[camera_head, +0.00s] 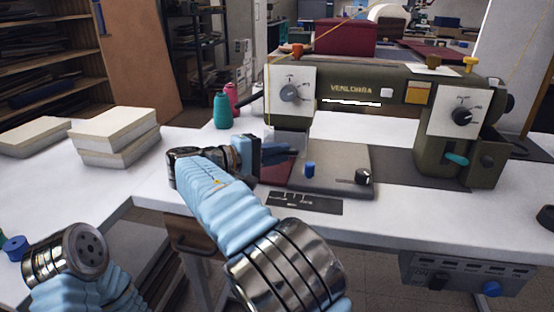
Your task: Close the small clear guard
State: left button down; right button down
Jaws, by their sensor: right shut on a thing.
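A dark green sewing machine (350,92) stands on the white table. The small clear guard (291,137) is a see-through pane below the machine's left face plate, over the grey work plate (335,160). My right gripper (290,152) reaches in from the left and is shut at the guard's lower edge. Its dark fingers hide part of the guard, so its exact tilt is hard to tell. My left arm (66,256) shows at the lower left; its gripper fingers are not in view.
Green (222,111) and pink (232,95) thread spools stand behind my right wrist. Stacked pale books (118,132) lie on the left table. The table front beside the black label (304,201) is clear.

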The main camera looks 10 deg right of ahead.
jog(key=shift+w+f+b, duration=0.1)
jog(key=shift+f+b, duration=0.25)
jog(key=shift+f, duration=0.2)
jog(key=shift+w+r+m+h, duration=0.1)
jog(key=shift+r+m+h, duration=0.1)
jog(key=shift+m+h, duration=0.2)
jog(key=c, duration=1.2)
grip_release()
jog(key=v, duration=1.3)
jog(key=shift+s+a+p, duration=0.25)
jog(key=shift+s+p, duration=0.1)
